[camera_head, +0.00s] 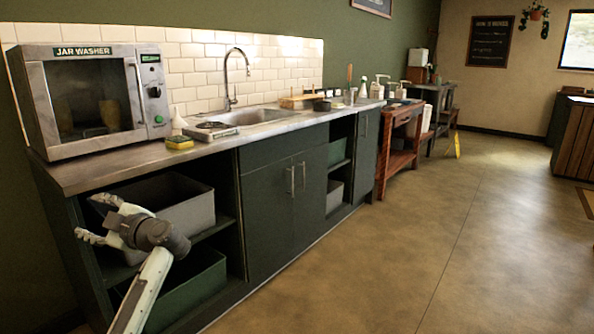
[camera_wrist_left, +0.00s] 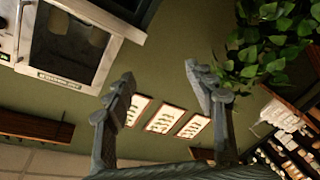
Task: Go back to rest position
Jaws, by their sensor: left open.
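My left gripper (camera_head: 98,218) shows in the head view at the lower left, with its arm coming up from the bottom edge. It is in front of the open shelves of the dark green counter (camera_head: 265,200), and its fingers point left. In the left wrist view the gripper (camera_wrist_left: 160,92) has its two fingers wide apart with nothing between them. That view is tilted and looks past the fingers to a green wall with framed pictures (camera_wrist_left: 163,116). My right gripper is in neither view.
A jar washer (camera_head: 90,95) stands on the counter's near end, left of the sink (camera_head: 245,116). A grey bin (camera_head: 170,205) and a green bin (camera_head: 190,290) sit on the shelves behind my gripper. A wooden cart (camera_head: 398,150) stands farther back. The floor (camera_head: 430,240) to the right is clear.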

